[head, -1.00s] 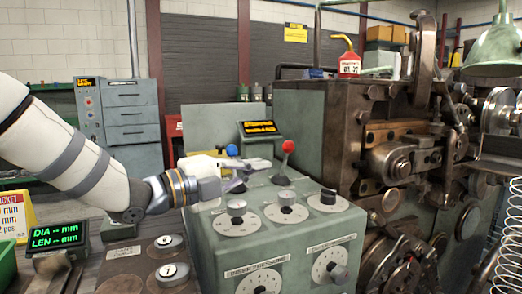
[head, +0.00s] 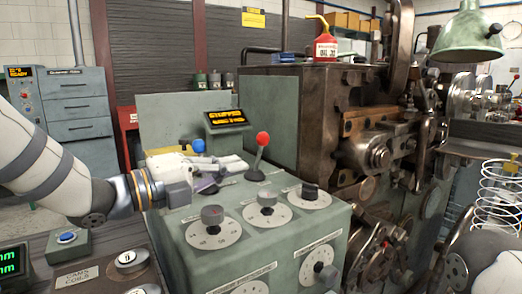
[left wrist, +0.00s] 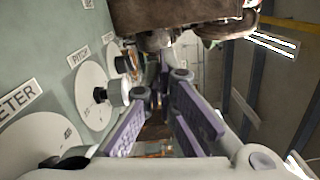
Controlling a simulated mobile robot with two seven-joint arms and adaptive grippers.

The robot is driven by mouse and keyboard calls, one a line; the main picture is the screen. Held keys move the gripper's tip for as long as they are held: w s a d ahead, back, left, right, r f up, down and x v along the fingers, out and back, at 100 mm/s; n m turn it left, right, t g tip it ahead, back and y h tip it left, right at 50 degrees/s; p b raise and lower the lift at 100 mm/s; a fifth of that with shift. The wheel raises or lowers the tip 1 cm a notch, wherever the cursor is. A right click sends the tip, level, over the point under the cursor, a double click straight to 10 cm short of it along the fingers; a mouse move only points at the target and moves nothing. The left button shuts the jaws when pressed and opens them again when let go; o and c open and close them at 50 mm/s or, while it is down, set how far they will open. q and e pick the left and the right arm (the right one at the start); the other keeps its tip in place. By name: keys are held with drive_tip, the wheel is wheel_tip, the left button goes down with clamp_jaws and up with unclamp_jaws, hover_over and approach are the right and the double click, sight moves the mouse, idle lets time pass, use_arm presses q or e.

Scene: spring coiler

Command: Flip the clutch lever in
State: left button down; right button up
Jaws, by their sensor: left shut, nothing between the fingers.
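Two ball-topped levers stand on the green console (head: 228,268). One has a red knob (head: 263,139) and leans slightly right; the other has a blue knob (head: 198,146) farther back. I cannot read which is the clutch lever. My left gripper (head: 208,186) is low over the console top, left of the red lever's base and apart from it. Its purple fingers also show in the left wrist view (left wrist: 158,105), shut and empty beside the dials. My right gripper is out of view.
A small display (head: 226,118) reading "STOPPED" stands behind. The dark coiling machine (head: 330,110) blocks the right side. A pale, glove-like item (head: 220,163) lies near my left gripper.

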sight(261, 152)
use_arm(q)
drive_tip(key=x, duration=0.9)
drive_tip(key=shift+w+f+b, duration=0.1)
drive_tip(key=shift+f+b, duration=0.15)
drive_tip(key=shift+b, duration=0.05)
drive_tip(key=shift+w+a+r, duration=0.1)
drive_tip(key=shift+w+a, duration=0.15)
drive_tip(key=shift+w, duration=0.35)
drive_tip(key=shift+w+a+r, duration=0.15)
drive_tip(key=shift+w+a, duration=0.15)
drive_tip(key=shift+w, duration=0.3)
drive_tip(key=shift+w+a+r, duration=0.3)
drive_tip(key=shift+w, duration=0.2)
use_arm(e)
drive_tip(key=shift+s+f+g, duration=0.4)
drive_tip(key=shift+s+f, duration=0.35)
